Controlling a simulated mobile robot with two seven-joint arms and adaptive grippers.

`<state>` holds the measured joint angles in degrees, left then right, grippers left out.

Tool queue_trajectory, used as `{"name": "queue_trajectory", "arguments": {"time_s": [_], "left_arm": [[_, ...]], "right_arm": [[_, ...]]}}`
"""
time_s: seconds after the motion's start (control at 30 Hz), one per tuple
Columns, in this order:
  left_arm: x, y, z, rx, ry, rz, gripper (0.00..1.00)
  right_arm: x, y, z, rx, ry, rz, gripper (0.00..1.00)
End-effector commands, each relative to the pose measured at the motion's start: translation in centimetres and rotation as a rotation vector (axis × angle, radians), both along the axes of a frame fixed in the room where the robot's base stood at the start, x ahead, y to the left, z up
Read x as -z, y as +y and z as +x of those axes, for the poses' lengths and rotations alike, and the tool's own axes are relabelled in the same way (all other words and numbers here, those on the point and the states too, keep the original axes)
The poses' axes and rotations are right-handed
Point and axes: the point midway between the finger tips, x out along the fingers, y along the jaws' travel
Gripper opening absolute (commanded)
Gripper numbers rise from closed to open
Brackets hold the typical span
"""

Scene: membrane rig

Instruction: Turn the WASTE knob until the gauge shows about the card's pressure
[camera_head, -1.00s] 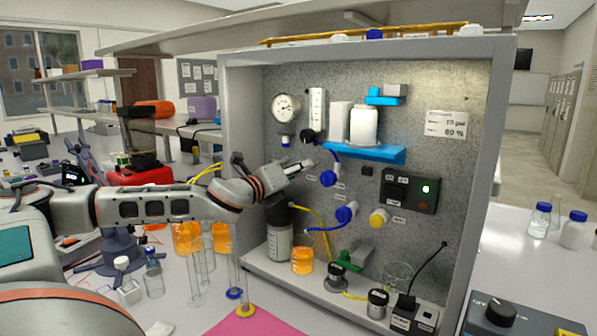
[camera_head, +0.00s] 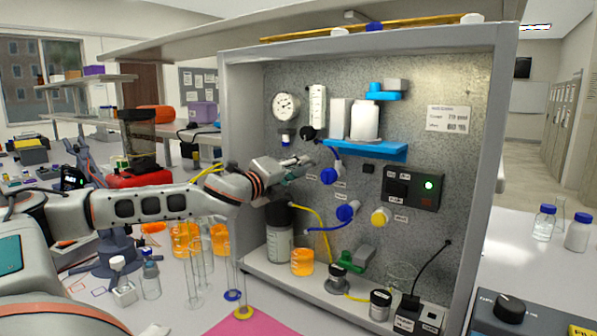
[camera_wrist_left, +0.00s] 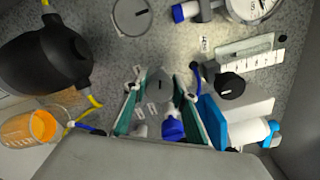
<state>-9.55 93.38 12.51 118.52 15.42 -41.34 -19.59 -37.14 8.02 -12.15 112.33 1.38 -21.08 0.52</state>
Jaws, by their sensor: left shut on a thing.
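My left gripper (camera_head: 304,163) is at the metal panel, below the round gauge (camera_head: 286,106). In the left wrist view its two green fingers (camera_wrist_left: 160,98) close on opposite sides of a grey round knob (camera_wrist_left: 160,84) with a dark mark on its face. This looks like the WASTE knob, but its label is not readable; in the head view the gripper hides it. The gauge has a white dial, and its needle reading is too small to tell. The white card (camera_head: 449,118) is on the panel's right; its figures are blurred. My right gripper is not seen.
Beside the gripper are a blue fitting (camera_head: 329,176) and blue tubing. A blue shelf (camera_head: 365,150) carries a white bottle (camera_head: 365,120). A black switch box (camera_head: 411,189) with a green light is to the right. A dark bottle (camera_head: 279,235) stands below the gripper.

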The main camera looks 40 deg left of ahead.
Motion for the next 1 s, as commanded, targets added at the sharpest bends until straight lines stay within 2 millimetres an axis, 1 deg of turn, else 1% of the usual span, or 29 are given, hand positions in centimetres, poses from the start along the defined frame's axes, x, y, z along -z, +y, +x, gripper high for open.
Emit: {"name": "queue_trajectory", "arguments": {"time_s": [0.07, 0.1, 0.13, 0.37, 0.57, 0.73, 1.0], "left_arm": [[0.1, 0.0, 0.0, 0.002, 0.001, 0.000, 0.05], [0.1, 0.0, 0.0, 0.002, 0.001, 0.001, 0.37], [0.0, 0.0, 0.0, 0.002, 0.001, 0.001, 0.44], [0.0, 0.0, 0.0, 0.001, 0.001, 0.002, 0.44], [0.0, 0.0, -0.1, -0.001, 0.000, 0.000, 0.44], [0.0, 0.0, -0.7, -0.005, -0.005, -0.007, 0.44], [0.0, -0.2, -2.3, -0.002, -0.003, -0.007, 0.44]], "right_arm": [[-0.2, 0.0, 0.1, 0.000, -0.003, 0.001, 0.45], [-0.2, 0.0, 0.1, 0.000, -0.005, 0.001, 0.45], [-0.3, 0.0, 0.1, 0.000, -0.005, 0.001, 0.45], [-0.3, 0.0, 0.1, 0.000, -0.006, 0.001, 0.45], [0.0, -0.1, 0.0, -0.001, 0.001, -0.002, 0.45], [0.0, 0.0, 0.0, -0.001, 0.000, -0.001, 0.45], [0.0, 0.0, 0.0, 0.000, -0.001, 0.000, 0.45]]}}
